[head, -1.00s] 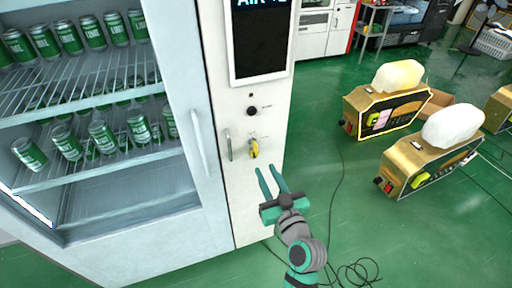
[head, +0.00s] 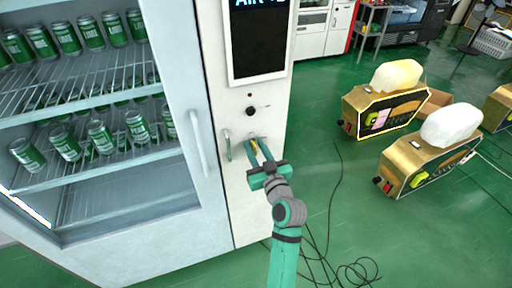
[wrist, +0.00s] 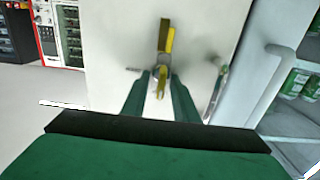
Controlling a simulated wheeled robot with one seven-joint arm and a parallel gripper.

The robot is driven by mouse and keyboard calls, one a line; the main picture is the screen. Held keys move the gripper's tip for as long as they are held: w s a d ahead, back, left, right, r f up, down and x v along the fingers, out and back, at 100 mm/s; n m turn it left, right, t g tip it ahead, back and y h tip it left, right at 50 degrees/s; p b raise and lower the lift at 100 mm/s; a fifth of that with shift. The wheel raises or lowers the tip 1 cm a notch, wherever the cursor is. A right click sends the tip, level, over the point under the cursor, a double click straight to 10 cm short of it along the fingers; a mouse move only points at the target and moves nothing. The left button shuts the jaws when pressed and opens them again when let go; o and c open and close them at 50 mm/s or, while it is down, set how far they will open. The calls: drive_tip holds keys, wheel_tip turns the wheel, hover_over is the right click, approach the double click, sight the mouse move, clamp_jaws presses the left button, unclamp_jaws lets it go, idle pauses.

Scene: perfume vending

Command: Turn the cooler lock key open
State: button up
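The yellow lock key (wrist: 166,36) sits on the white front panel of the cooler (head: 266,208), below a round black knob (head: 251,111). In the wrist view the key is upright, with its yellow bow pointing up in that picture. My gripper (head: 254,146) has its two green fingers at the key, one on each side of it. In the wrist view the gripper (wrist: 160,80) shows a gap between the fingertips, with the lower part of the key between them. I cannot tell whether the fingers touch it. In the head view the fingers mostly hide the key.
A metal handle (head: 228,146) stands on the panel just left of the key. The glass door's long white handle (head: 199,143) is further left, with green cans behind the glass. A dark screen (head: 261,38) is above. Gold machines (head: 388,98) stand on the floor at right.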

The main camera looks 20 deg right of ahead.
drive_tip(key=shift+a, duration=0.15)
clamp_jaws()
